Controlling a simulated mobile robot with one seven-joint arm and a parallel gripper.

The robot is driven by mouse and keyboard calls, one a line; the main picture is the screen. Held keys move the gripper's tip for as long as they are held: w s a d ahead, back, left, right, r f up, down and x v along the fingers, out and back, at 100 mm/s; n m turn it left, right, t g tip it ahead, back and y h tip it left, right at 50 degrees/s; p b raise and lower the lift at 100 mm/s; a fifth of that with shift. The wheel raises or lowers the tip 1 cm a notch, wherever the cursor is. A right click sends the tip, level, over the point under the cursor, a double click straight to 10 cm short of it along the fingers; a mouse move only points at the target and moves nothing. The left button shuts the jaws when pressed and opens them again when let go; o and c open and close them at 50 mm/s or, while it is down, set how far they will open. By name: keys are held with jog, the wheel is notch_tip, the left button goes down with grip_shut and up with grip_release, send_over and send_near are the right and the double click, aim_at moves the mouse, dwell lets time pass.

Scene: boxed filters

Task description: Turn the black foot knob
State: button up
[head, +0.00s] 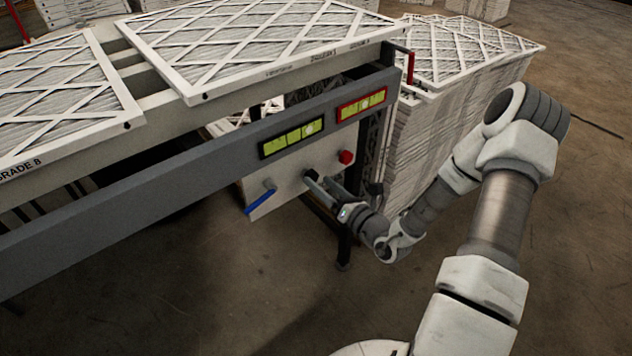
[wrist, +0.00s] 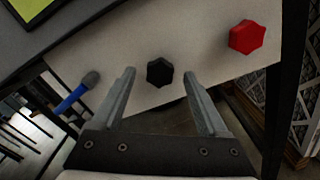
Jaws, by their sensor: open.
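The black knob (wrist: 160,72) is on a pale panel (wrist: 120,45) below the table's grey rail. In the wrist view it lies between and just beyond the fingertips of my gripper (wrist: 159,73), which is open with nothing between its fingers. I cannot tell whether a finger touches the knob.
A red knob (wrist: 247,37) is right of the black one, and a blue-handled lever (wrist: 76,92) is left. Boxed filters (head: 240,40) lie on the table; a filter stack (head: 455,110) stands behind my arm.

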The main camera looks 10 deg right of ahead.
jog(key=shift+x, duration=1.3)
grip_shut()
